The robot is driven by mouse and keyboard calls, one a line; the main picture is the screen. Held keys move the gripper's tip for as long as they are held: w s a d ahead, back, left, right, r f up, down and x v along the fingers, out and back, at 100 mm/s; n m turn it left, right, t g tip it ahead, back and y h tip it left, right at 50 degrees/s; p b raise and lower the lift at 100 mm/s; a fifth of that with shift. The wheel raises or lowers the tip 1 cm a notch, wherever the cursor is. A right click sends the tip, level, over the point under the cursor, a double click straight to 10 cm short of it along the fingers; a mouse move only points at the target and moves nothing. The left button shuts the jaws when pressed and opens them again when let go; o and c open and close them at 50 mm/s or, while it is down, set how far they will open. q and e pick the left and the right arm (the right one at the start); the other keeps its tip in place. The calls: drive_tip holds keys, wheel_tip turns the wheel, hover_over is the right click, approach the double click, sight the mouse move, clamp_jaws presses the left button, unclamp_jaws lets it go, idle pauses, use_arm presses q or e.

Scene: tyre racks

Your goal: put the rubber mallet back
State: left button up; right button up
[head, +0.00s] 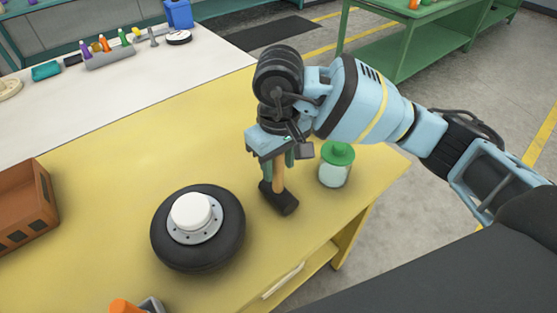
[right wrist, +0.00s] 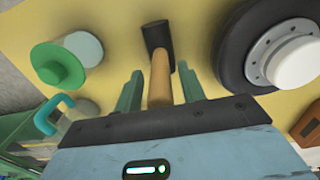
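The rubber mallet (head: 279,199) has a black head and a wooden handle, and its head is at the yellow table's surface. In the right wrist view the mallet (right wrist: 158,36) points its handle toward my gripper. My right gripper (head: 278,160) is above the mallet head, with its green fingers on either side of the handle. In the right wrist view the gripper (right wrist: 160,82) shows a small gap between each finger and the handle, so it is open. Whether the mallet stands or lies is hard to tell. My left gripper is out of view.
A green-lidded jar (head: 336,166) stands close to the right of the mallet. A tyre with a white hub (head: 165,232) lies to its left. A brown crate (head: 28,207) is at the far left. A grey holder with tools (head: 110,59) stands on the white bench. The table's middle is clear.

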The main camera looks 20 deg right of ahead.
drive_tip(key=shift+r, duration=0.1)
wheel_tip(320, 180, up, 12)
drive_tip(key=shift+r, duration=0.1)
idle(0.6)
